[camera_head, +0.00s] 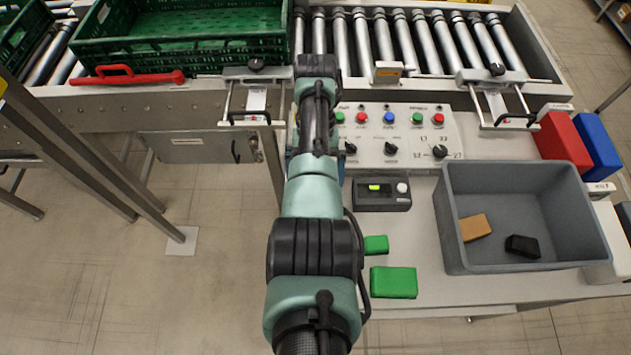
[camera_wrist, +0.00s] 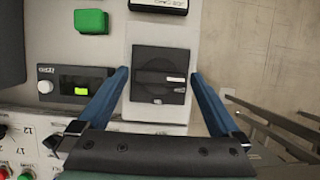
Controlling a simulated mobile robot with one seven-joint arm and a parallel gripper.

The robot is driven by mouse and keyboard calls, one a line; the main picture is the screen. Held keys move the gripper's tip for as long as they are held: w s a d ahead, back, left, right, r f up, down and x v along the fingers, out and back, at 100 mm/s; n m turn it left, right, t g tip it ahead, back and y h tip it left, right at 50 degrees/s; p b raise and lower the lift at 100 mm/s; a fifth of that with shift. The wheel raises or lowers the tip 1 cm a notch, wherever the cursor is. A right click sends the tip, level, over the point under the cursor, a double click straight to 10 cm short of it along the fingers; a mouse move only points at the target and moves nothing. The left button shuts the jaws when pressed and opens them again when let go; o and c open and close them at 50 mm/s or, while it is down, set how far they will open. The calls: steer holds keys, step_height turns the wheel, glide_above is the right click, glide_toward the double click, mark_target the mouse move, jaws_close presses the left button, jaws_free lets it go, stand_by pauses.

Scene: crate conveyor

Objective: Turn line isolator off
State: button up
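In the wrist view, a black square rotary switch, apparently the line isolator (camera_wrist: 159,91), sits on a pale mounting plate (camera_wrist: 157,112). Its dark handle lies crosswise in the picture, with a small pale mark on it. The two blue fingers of my gripper (camera_wrist: 160,77) are apart, one on each side of the switch, with nothing held between them. I cannot tell whether they touch the plate or how high they are above it. In the head view my arm hides the switch and most of the gripper.
A black box with a lit green display (camera_head: 382,194) and green blocks (camera_head: 393,282) lie right of my arm. Beyond is a control panel (camera_head: 400,125) with buttons and knobs. A grey bin (camera_head: 515,262) stands right. A green crate (camera_head: 180,51) sits on the roller conveyor.

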steer(key=b+v, duration=0.1)
steer(key=v, duration=1.2)
steer(key=shift+w, duration=0.1)
stand_by(0.5)
